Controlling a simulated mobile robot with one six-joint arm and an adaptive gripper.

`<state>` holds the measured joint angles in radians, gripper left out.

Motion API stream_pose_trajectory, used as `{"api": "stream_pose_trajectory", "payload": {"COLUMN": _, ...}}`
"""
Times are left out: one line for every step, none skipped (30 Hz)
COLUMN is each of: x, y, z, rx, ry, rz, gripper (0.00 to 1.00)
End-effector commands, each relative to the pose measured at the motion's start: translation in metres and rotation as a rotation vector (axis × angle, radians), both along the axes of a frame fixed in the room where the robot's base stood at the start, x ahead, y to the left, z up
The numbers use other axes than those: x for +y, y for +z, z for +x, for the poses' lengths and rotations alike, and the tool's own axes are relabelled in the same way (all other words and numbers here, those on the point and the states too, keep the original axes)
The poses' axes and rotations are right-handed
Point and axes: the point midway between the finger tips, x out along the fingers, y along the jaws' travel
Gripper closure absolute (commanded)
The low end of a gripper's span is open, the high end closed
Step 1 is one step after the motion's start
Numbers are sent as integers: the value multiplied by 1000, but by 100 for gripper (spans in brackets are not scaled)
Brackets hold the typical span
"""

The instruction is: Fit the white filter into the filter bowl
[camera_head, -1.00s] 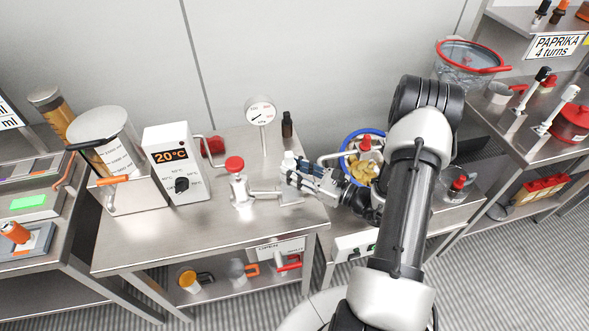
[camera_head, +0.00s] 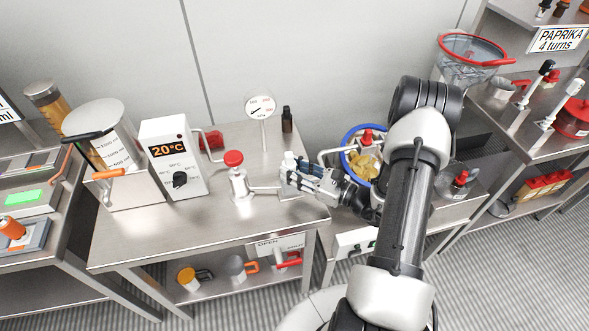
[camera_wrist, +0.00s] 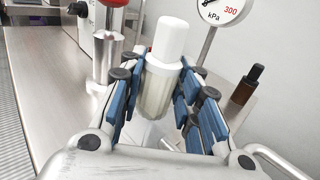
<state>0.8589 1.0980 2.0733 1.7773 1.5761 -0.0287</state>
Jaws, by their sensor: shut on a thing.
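My gripper (camera_wrist: 158,95) is shut on a white-capped upright cylinder, which looks like the white filter (camera_wrist: 170,40). Its paler, translucent lower part sits between the blue finger pads. In the head view the white filter (camera_head: 289,159) shows as a small white top at the tip of my gripper (camera_head: 290,177), over the right part of the middle table. A clear shape shows below the filter in the wrist view, but I cannot tell whether it is the filter bowl.
A red-knobbed metal valve (camera_head: 238,178) with a side pipe stands left of my gripper. A gauge (camera_head: 261,107) and a dark bottle (camera_head: 287,120) stand behind. A blue-rimmed bowl (camera_head: 347,148) is to the right.

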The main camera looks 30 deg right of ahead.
Motion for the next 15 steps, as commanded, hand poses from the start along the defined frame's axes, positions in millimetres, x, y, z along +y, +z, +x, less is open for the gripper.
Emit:
{"api": "stream_pose_trajectory", "payload": {"x": 0, "y": -2, "z": 0, "rx": 0, "ry": 0, "rz": 0, "gripper": 93}}
{"api": "stream_pose_trajectory", "payload": {"x": 0, "y": -3, "z": 0, "rx": 0, "ry": 0, "rz": 0, "gripper": 93}}
{"api": "stream_pose_trajectory", "payload": {"x": 0, "y": -4, "z": 0, "rx": 0, "ry": 0, "rz": 0, "gripper": 93}}
{"api": "stream_pose_trajectory", "payload": {"x": 0, "y": -5, "z": 0, "rx": 0, "ry": 0, "rz": 0, "gripper": 93}}
{"api": "stream_pose_trajectory", "payload": {"x": 0, "y": -5, "z": 0, "rx": 0, "ry": 0, "rz": 0, "gripper": 93}}
{"api": "stream_pose_trajectory", "payload": {"x": 0, "y": -6, "z": 0, "rx": 0, "ry": 0, "rz": 0, "gripper": 93}}
{"api": "stream_pose_trajectory", "payload": {"x": 0, "y": -7, "z": 0, "rx": 0, "ry": 0, "rz": 0, "gripper": 93}}
{"api": "stream_pose_trajectory", "payload": {"x": 0, "y": -8, "z": 0, "rx": 0, "ry": 0, "rz": 0, "gripper": 93}}
{"api": "stream_pose_trajectory", "payload": {"x": 0, "y": -9, "z": 0, "rx": 0, "ry": 0, "rz": 0, "gripper": 93}}
{"api": "stream_pose_trajectory", "payload": {"x": 0, "y": -8, "z": 0, "rx": 0, "ry": 0, "rz": 0, "gripper": 68}}
{"api": "stream_pose_trajectory", "payload": {"x": 0, "y": -8, "z": 0, "rx": 0, "ry": 0, "rz": 0, "gripper": 66}}
{"api": "stream_pose_trajectory", "payload": {"x": 0, "y": -8, "z": 0, "rx": 1, "ry": 0, "rz": 0, "gripper": 63}}
{"api": "stream_pose_trajectory", "payload": {"x": 0, "y": -8, "z": 0, "rx": 1, "ry": 0, "rz": 0, "gripper": 61}}
{"api": "stream_pose_trajectory", "payload": {"x": 0, "y": -8, "z": 0, "rx": 1, "ry": 0, "rz": 0, "gripper": 59}}
{"api": "stream_pose_trajectory", "payload": {"x": 0, "y": -8, "z": 0, "rx": 2, "ry": 1, "rz": 0, "gripper": 56}}
